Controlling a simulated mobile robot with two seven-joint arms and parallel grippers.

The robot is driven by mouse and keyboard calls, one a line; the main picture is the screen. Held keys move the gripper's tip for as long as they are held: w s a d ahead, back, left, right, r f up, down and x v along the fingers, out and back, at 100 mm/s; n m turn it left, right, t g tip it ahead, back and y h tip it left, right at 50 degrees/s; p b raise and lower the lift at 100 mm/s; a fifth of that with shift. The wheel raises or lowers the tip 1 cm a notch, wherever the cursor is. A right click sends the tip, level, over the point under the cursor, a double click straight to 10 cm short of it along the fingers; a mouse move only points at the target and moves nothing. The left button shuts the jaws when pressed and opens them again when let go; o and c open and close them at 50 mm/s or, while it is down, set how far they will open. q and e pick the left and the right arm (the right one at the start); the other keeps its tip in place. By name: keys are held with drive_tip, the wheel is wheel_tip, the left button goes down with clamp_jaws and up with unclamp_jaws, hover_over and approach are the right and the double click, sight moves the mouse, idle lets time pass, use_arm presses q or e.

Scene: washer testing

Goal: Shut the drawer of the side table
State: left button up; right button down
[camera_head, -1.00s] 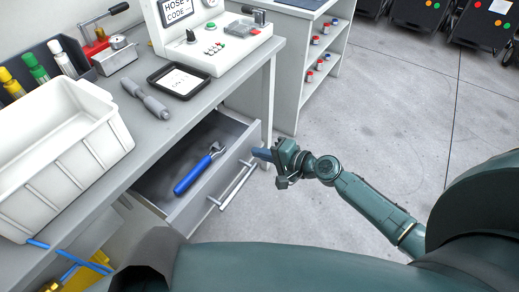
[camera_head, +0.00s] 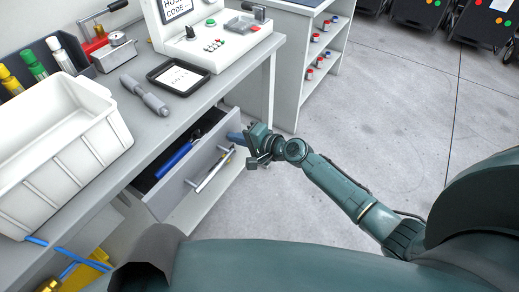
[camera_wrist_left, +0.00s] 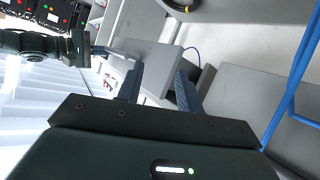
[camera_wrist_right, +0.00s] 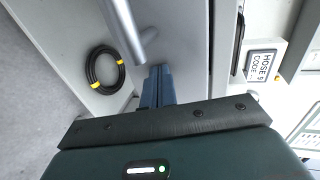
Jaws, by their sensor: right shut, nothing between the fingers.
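The side table's drawer (camera_head: 190,190) is part-way open under the bench in the head view, with a grey front and a silver bar handle (camera_head: 214,170). A narrow opening shows behind its front, and a blue-handled tool (camera_head: 174,160) lies inside, partly hidden. My right gripper (camera_head: 236,137) is shut and empty, its fingertips at the far end of the drawer front. In the right wrist view, the closed fingers (camera_wrist_right: 158,72) meet the grey front (camera_wrist_right: 178,35) beside the handle (camera_wrist_right: 124,28). My left gripper (camera_wrist_left: 160,72) is open and empty; the head view does not show its fingers.
The bench top holds a white bin (camera_head: 62,150), a grey cylindrical part (camera_head: 145,95), a black tray (camera_head: 178,77) and a control panel (camera_head: 215,40). A shelf unit (camera_head: 300,75) stands beyond. A coiled black hose (camera_wrist_right: 104,70) shows in the right wrist view.

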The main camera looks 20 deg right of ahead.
drive_tip(key=w+a, duration=0.1)
drive_tip(key=w, duration=0.1)
drive_tip(key=w+a+b, duration=0.1)
drive_tip(key=w+a, duration=0.1)
drive_tip(key=w+a+b, duration=0.1)
drive_tip(key=w+a, duration=0.1)
drive_tip(key=shift+w+f, duration=0.1)
drive_tip(key=shift+w, duration=0.15)
drive_tip(key=shift+w+a+r, duration=0.15)
drive_tip(key=shift+r, duration=0.15)
